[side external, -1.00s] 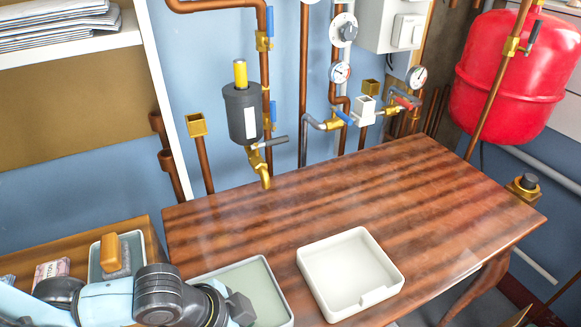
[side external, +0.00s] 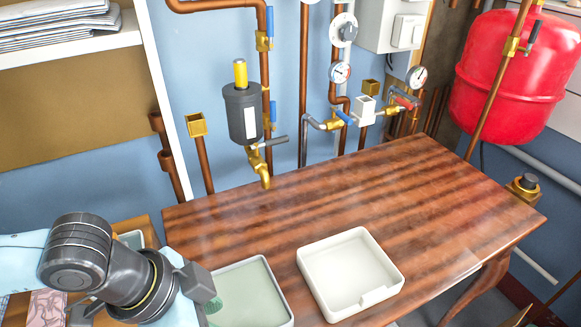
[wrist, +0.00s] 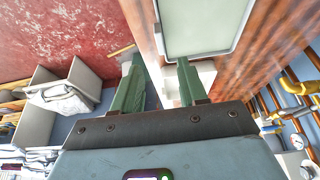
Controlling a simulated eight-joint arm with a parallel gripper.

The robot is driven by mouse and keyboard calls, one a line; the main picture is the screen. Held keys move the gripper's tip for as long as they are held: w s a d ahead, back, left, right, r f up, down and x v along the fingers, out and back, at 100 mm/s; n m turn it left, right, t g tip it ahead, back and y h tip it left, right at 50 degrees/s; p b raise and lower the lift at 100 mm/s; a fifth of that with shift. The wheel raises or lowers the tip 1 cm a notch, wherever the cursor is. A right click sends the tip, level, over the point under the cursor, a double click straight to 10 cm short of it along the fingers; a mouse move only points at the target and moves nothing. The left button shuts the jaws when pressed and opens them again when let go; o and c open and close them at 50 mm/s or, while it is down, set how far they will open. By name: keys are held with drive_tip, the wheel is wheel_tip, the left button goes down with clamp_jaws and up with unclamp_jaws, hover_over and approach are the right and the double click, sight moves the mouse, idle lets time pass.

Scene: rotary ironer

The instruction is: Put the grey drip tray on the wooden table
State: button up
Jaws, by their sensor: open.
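A shallow tray with a light grey rim and a grey-green floor (side external: 255,285), seemingly the drip tray, is at the front left of the wooden table (side external: 340,205). Its near part is cut off by the frame, and I cannot tell how it is supported. It also shows at the top of the wrist view (wrist: 208,25). My gripper (wrist: 160,60) is open, with nothing seen between its green fingers. The right fingertip shows close to the tray's edge; I cannot tell whether they touch. In the side view my gripper is at the tray's left side, partly hidden by my wrist.
A square off-white tray (side external: 352,272) lies on the table, right of the grey one. A valve with a brass spout (side external: 262,175) and copper pipes stand along the back edge. A red tank (side external: 515,75) is at the right. The table's middle is clear.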

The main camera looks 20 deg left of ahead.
drive_tip(key=w+a+r+n+t+y, duration=0.1)
drive_tip(key=w+a+r+n, duration=0.1)
drive_tip(key=a, duration=0.6)
drive_tip(key=w+a+r+n+t+y, duration=0.1)
drive_tip(key=w+a+n, duration=0.2)
drive_tip(key=a, duration=0.6)
drive_tip(key=w+a+r+n+t+y, duration=0.1)
drive_tip(key=w+a+r+n, duration=0.1)
drive_tip(key=a, duration=0.7)
drive_tip(key=shift+w+r+n+t, duration=0.4)
drive_tip(key=shift+w+n, duration=0.45)
drive_tip(key=shift+n, duration=0.15)
